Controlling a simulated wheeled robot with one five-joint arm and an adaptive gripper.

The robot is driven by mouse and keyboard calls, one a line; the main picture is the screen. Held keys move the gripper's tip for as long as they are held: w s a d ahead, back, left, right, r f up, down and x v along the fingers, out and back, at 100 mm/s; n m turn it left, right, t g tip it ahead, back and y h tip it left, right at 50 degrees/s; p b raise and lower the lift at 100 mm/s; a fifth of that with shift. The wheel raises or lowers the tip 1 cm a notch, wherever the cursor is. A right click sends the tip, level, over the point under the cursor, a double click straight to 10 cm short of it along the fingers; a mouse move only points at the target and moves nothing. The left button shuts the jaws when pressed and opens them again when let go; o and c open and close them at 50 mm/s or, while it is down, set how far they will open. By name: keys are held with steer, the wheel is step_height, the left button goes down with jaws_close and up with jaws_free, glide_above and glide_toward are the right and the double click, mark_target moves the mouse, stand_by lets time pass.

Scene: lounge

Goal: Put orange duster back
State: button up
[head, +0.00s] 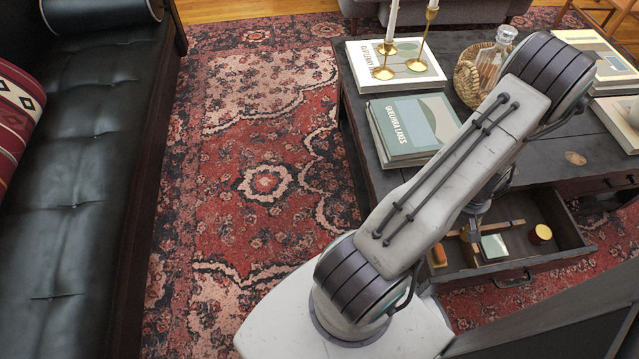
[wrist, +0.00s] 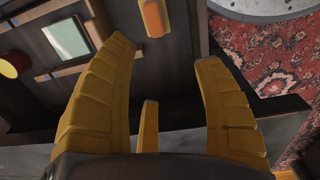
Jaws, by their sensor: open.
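The orange duster (head: 438,256) is a small block at the left end of the open drawer (head: 576,252) of the dark coffee table. The duster also shows at the top of the wrist view (wrist: 153,17), with a paler patch on its face. My gripper (wrist: 163,58) is open, with its yellow fingers spread and nothing between them. The duster is beyond the fingertips, apart from them. In the head view my arm hides most of the gripper.
The drawer also holds a wooden strip, a pale green-topped item (head: 494,247) and a red-and-yellow round item (head: 540,234). Books (head: 414,128), candlesticks and a basket with a decanter (head: 489,65) stand on the tabletop (head: 545,150). A black sofa (head: 85,170) is left; patterned rug between is clear.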

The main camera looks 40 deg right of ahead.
steer(key=shift+n+h, duration=0.3)
steer(key=shift+n, duration=0.4)
steer(key=w+r, duration=0.3)
steer(key=w, duration=0.1)
steer(key=w+a+r, duration=0.1)
steer(key=w+r, duration=0.2)
steer(key=w, duration=0.1)
steer(key=w+a+r, duration=0.1)
steer(key=w+r, duration=0.2)
steer(key=w, duration=0.1)
steer(key=shift+w+a+r, duration=0.1)
steer(key=shift+w+a, duration=0.05)
steer(key=shift+w, duration=0.1)
steer(key=w+a+r+n+t, duration=0.1)
steer(key=w+a+r, duration=0.55)
steer(key=a, duration=0.35)
steer(key=w+a+r+n+t, duration=0.1)
steer(key=w+a+r+n, duration=0.1)
steer(key=w+a+r, duration=0.5)
steer(key=s+a+r, duration=0.3)
steer(key=a, duration=0.5)
steer(key=s+a+r+n+y, duration=0.1)
steer(key=s+a+r, duration=0.2)
steer(key=a, duration=0.4)
steer(key=shift+s+a+n, duration=0.3)
steer(key=shift+s+a, duration=0.05)
steer(key=shift+s, duration=0.15)
steer(key=shift+r, duration=0.1)
